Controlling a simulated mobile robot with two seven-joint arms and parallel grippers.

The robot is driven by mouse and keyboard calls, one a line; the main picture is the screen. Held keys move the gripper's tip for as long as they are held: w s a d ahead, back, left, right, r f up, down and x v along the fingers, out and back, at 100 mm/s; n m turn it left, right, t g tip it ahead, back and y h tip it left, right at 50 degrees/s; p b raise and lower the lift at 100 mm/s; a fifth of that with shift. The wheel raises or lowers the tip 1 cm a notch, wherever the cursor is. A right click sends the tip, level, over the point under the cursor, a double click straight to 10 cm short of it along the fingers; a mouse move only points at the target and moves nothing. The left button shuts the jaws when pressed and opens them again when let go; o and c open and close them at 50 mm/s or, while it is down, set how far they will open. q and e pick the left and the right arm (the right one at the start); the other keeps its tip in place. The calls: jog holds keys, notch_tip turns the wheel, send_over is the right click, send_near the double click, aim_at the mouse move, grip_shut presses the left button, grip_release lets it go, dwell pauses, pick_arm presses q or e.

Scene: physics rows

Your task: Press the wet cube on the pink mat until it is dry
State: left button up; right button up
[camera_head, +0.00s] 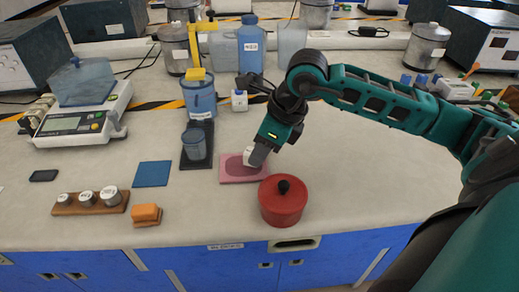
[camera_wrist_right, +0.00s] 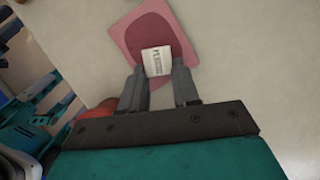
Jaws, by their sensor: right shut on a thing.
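The pink mat (camera_head: 229,176) lies flat on the bench in the head view, with a darker pink rounded area in its middle. It also shows in the right wrist view (camera_wrist_right: 126,38). A small white cube (camera_head: 248,155) is at the mat, between the fingertips of my right gripper (camera_head: 255,156). In the right wrist view the cube (camera_wrist_right: 157,60) has dark print on its face and sits over the darker area. My right gripper is shut on it and points down. I cannot tell whether the cube touches the mat. My left gripper is not in view.
A red lidded pot (camera_head: 282,203) stands close in front of the mat. A blue square mat (camera_head: 153,174), an orange block (camera_head: 147,215) and a wooden weight holder (camera_head: 91,208) lie left. A dark stand with blue vessels (camera_head: 197,150) is just left. Bench right of the pot is clear.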

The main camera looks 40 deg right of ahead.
jog(key=shift+r, duration=0.15)
notch_tip(320, 180, up, 5)
jog(key=p, duration=0.3)
dwell(0.4)
jog(key=shift+w, duration=0.1)
dwell(0.5)
